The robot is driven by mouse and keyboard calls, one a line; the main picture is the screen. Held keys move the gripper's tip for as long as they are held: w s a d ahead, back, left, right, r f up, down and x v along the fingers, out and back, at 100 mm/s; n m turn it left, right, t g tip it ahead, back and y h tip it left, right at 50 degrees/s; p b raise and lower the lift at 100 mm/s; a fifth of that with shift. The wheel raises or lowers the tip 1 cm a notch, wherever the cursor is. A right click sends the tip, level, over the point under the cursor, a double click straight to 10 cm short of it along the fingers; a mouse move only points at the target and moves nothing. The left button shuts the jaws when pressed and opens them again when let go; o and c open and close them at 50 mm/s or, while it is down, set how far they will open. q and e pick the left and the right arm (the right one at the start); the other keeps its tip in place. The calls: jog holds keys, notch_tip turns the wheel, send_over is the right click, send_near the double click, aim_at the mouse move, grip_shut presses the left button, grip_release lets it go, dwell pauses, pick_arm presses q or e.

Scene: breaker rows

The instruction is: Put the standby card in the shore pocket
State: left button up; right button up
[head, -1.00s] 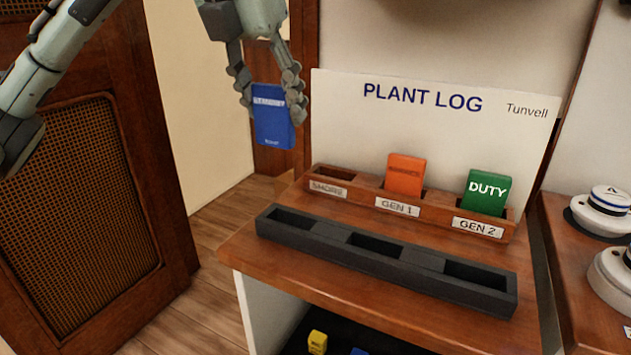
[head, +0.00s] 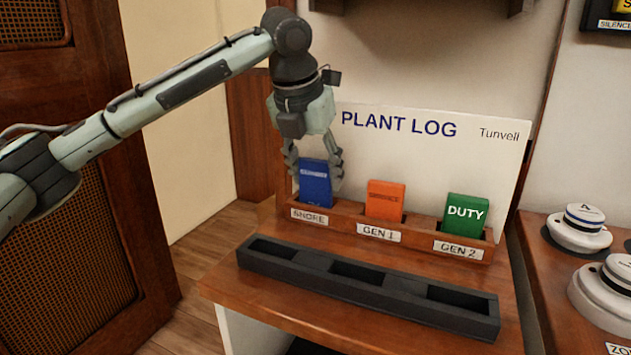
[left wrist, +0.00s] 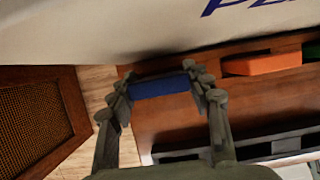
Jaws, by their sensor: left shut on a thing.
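The blue standby card (head: 315,184) stands upright at the shore pocket, behind the SHORE label (head: 310,216). Its lower end is at or inside the pocket; the rack's front wall hides how deep it sits. My left gripper (head: 314,172) is shut on the card, a finger on each side edge. In the left wrist view the card (left wrist: 161,87) shows edge-on between the fingers. My right gripper is in neither view.
An orange card (head: 384,200) stands in the GEN 1 pocket and a green DUTY card (head: 464,214) in GEN 2. A dark tray (head: 352,287) with three empty wells lies in front. The white PLANT LOG board (head: 425,155) rises behind. Round white devices (head: 579,228) stand at the right.

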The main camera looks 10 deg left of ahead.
pick_arm(q)
jog(key=shift+f, duration=0.85)
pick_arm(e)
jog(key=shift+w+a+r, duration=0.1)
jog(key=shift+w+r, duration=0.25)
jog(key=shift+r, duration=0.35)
pick_arm(q)
jog(key=shift+f, duration=0.1)
jog(key=o, duration=1.1)
jog(key=shift+o, duration=0.3)
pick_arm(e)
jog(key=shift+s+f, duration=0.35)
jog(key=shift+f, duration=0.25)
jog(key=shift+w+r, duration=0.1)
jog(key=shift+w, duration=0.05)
